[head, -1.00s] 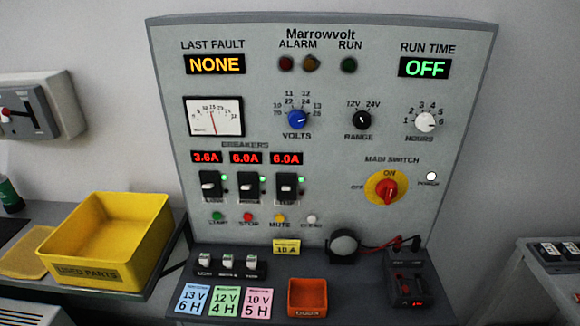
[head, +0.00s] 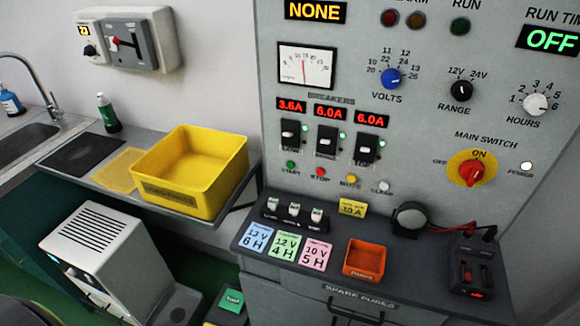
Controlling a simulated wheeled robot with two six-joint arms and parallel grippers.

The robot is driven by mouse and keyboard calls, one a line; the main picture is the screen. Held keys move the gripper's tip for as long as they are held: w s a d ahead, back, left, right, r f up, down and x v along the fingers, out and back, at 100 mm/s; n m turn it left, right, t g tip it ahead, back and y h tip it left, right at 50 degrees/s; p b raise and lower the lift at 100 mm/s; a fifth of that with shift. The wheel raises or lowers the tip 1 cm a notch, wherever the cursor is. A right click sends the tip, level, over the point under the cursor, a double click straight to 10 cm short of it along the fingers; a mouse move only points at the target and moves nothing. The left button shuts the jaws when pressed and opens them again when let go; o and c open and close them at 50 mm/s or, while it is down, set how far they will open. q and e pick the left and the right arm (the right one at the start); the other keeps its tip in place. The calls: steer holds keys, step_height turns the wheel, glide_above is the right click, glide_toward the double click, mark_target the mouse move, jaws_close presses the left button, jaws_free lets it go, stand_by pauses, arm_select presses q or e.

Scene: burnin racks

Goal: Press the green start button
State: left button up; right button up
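The green start button (head: 291,165) is a small round button at the left of a row low on the grey panel, under the first breaker. A red stop button (head: 320,172), a yellow button (head: 351,179) and a pale button (head: 384,186) continue the row to its right. The run time display (head: 549,38) reads OFF and the green run lamp (head: 460,26) looks dark. The main switch (head: 471,170) points to ON, with a white power lamp (head: 526,166) beside it. Neither of my grippers shows in the head view.
A dark shelf below the panel holds three switches or fuses (head: 295,211), coloured cards (head: 285,247), an orange tray (head: 364,260) and a black tester (head: 471,266). A yellow bin (head: 195,170) stands on the side bench at left. A white machine (head: 110,255) stands below it.

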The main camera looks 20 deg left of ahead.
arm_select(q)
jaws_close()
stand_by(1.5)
